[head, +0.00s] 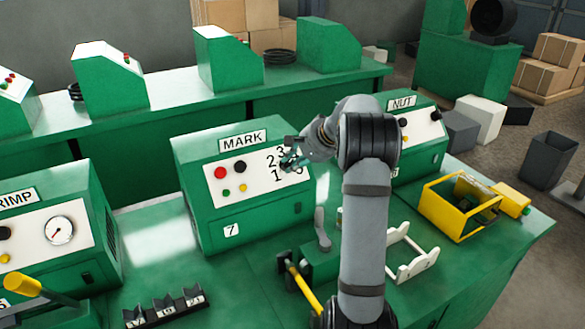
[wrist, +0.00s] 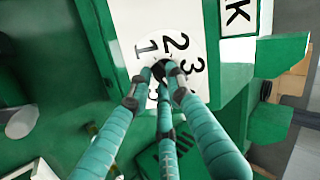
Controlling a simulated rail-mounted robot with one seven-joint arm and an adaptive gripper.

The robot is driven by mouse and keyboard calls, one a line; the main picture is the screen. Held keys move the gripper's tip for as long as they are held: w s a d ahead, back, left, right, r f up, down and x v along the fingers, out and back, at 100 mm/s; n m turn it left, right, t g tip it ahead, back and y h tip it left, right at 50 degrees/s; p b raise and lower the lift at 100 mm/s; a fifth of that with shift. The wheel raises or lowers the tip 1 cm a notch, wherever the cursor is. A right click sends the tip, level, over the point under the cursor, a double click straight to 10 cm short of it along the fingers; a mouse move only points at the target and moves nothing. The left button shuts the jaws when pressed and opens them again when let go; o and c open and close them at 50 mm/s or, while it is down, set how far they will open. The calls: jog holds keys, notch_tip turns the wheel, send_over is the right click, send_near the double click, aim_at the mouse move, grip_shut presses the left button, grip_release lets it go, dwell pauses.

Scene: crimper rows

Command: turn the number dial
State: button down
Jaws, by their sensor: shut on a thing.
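The MARK machine (head: 235,222) is a green box with a white front panel. Its number dial (head: 271,166) is at the panel's right side, partly hidden behind my gripper (head: 289,160). In the wrist view, the dial (wrist: 166,46) is a white disc with black numerals, 1, 2 and 3 clear and others partly covered. My gripper (wrist: 162,72) has teal fingers that close around the small dark knob (wrist: 159,67) at the dial's middle. The fingers hide much of the knob.
Red, black, green and yellow buttons (head: 230,178) sit left of the dial. A yellow-rimmed bin (head: 432,209), white bracket (head: 415,265) and yellow-handled lever (head: 304,290) are on the bench.

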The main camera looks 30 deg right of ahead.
jog(key=c, duration=1.6)
grip_release()
jog(key=v, duration=1.2)
jog(key=x, duration=1.2)
jog(key=shift+w+r+p, duration=0.1)
jog(key=shift+r+p, duration=0.1)
jog(key=shift+p, duration=0.45)
jog(key=shift+f+n+p, duration=0.1)
jog(key=shift+n+p, duration=0.2)
jog(key=shift+n, duration=0.3)
jog(key=shift+f, duration=0.1)
